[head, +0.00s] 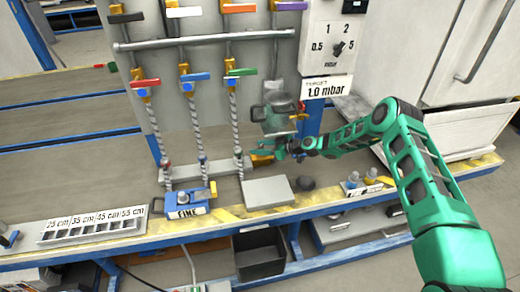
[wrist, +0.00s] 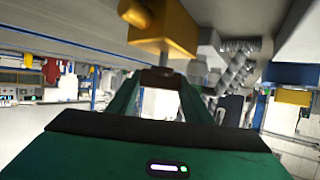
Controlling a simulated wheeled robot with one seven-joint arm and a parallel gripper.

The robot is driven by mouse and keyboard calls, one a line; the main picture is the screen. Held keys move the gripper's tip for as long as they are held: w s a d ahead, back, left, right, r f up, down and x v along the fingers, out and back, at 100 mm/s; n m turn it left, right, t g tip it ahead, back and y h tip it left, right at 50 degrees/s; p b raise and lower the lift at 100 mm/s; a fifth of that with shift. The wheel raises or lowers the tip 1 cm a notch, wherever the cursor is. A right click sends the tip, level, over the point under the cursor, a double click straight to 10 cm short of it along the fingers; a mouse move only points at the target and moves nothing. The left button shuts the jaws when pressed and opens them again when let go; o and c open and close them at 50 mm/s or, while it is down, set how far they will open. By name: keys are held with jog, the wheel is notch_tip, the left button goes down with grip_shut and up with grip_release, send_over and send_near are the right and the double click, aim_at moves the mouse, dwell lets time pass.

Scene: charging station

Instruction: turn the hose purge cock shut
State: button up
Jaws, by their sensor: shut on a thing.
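The hose purge cock (head: 262,159) shows as a small yellow fitting beside the lower end of the right braided hose (head: 235,120). In the wrist view, the yellow cock (wrist: 178,28) is large at the top centre, with a grey stem pointing towards my fingers. My green gripper (head: 280,148) reaches in from the right in the head view. In the wrist view, my gripper (wrist: 160,78) has its fingertips together at the end of that stem, shut on the cock's reddish-brown end part. The fingers hide most of this part, and the handle's angle cannot be told.
Red (head: 145,83), blue (head: 194,77) and green (head: 240,72) valve handles sit above the hoses. A grey block (head: 267,191), a dark round knob (head: 306,183) and a blue box marked FINE (head: 186,204) stand on the bench near the front edge. A grey scoop-like thing hangs behind my gripper.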

jog(key=m+t+h, duration=0.3)
jog(key=m+t, duration=0.1)
jog(key=m, duration=0.1)
jog(key=shift+t, duration=0.4)
jog(key=shift+w+r+m+t+h, duration=0.1)
jog(key=shift+m+t+h, duration=0.6)
jog(key=shift+m+h, duration=0.5)
jog(key=shift+r+m+t+h, duration=0.1)
jog(key=shift+m+t+h, duration=0.6)
jog(key=shift+m+h, duration=0.5)
jog(key=shift+h, duration=0.4)
jog(key=o, duration=1.1)
jog(key=shift+f, duration=0.1)
jog(key=shift+c, duration=0.2)
